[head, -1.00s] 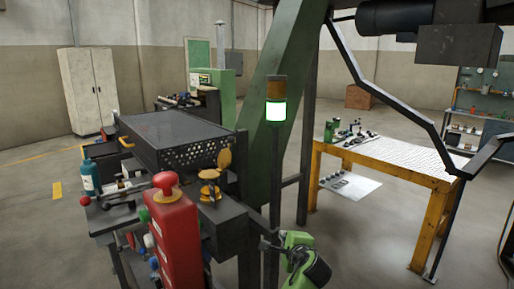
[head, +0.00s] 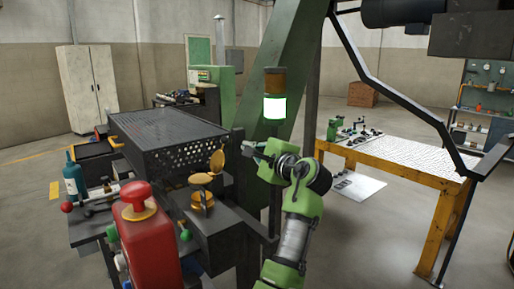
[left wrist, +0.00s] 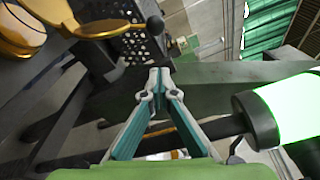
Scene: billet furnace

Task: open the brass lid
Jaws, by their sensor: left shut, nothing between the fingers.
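Brass parts sit on a dark box at the front right of the perforated-sided machine. A flat brass disc (head: 201,179) lies above a round brass base (head: 203,200), and a second brass disc (head: 217,160) stands tilted up behind it. I cannot tell for certain which is the lid. In the left wrist view, a round brass piece (left wrist: 18,32) and a brass flap (left wrist: 95,25) show at upper left. My left gripper (head: 248,149) is shut and empty, right of the tilted disc and apart from it; its closed fingertips (left wrist: 158,76) show in the wrist view. My right gripper is not in view.
A lit green-white signal lamp (head: 274,107) on a post stands close behind my left gripper. A red post with a red knob (head: 140,225) stands front left. The dark machine (head: 170,130) lies left, and a yellow-framed table (head: 400,165) stands right.

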